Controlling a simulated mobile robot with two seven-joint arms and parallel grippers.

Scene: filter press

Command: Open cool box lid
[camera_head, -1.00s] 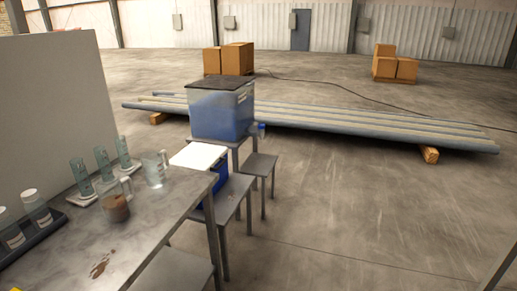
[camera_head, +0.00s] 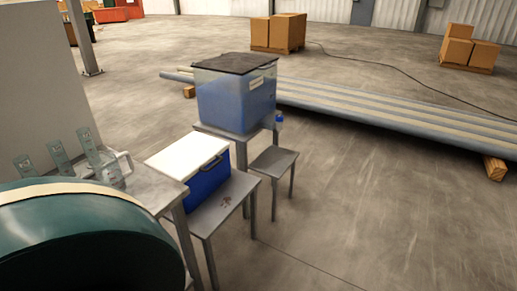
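The cool box (camera_head: 208,183) stands on a low grey table in the middle of the head view. It has a blue body and a white lid (camera_head: 186,154). The lid lies flat and looks shut. A dark handle shows on its right side. Neither of my grippers is in view. A large dark green rounded shape with a pale band fills the lower left corner and hides part of the bench.
A translucent blue tank (camera_head: 236,97) with a dark cover stands behind the cool box. A small stool (camera_head: 274,160) is right of it. Glass cylinders (camera_head: 58,156) and a beaker (camera_head: 116,170) stand on the bench (camera_head: 150,188). Long pipes (camera_head: 400,112) lie behind. Floor at right is clear.

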